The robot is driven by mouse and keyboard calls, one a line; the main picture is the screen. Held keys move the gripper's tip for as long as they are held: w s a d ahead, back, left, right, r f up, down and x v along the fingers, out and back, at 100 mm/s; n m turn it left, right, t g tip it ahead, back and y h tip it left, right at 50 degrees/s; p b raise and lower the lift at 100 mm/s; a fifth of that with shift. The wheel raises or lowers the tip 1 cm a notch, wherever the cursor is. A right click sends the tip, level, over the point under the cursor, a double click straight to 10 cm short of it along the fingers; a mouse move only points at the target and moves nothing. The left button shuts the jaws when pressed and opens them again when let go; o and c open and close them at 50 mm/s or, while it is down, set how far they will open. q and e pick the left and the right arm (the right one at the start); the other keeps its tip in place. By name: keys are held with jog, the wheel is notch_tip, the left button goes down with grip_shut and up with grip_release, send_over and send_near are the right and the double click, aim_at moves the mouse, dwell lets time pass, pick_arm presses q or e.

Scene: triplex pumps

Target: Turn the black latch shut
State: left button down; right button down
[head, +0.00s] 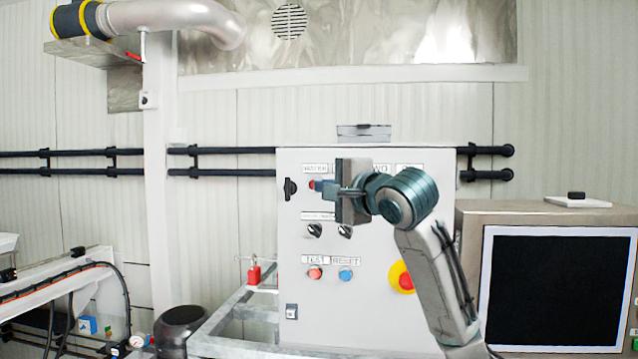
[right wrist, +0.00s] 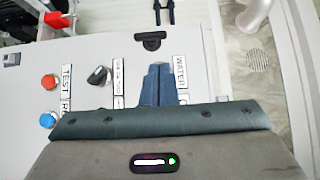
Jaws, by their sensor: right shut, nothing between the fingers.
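The black latch (head: 290,189) is on the left edge of the white control cabinet's front (head: 385,285). It also shows in the right wrist view (right wrist: 152,41), just beyond my fingertips. My right gripper (head: 318,186) is in front of the cabinet's upper left part, a little to the right of the latch. Its blue fingers (right wrist: 159,70) are closed together and empty. They point toward the latch, with a visible gap between. The gripper body and arm hide part of the cabinet's top row. My left gripper is not in view.
Black selector knobs (head: 314,230), a red button (head: 315,273), a blue button (head: 345,274) and a yellow-and-red emergency stop (head: 402,277) stick out below. A red padlock (head: 254,274) hangs to the left. A dark screen (head: 558,290) stands at right.

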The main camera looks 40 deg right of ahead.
aim_at(288, 189)
jog(key=w+p, duration=0.1)
jog(key=w, duration=0.1)
jog(key=w+p, duration=0.1)
jog(key=w, duration=0.2)
jog(key=w+p, duration=0.1)
jog(key=w, duration=0.1)
jog(key=shift+w+d, duration=0.15)
jog(key=shift+d, duration=0.1)
jog(key=shift+w, duration=0.5)
jog(key=shift+d+p, duration=0.1)
jog(key=shift+p, duration=0.2)
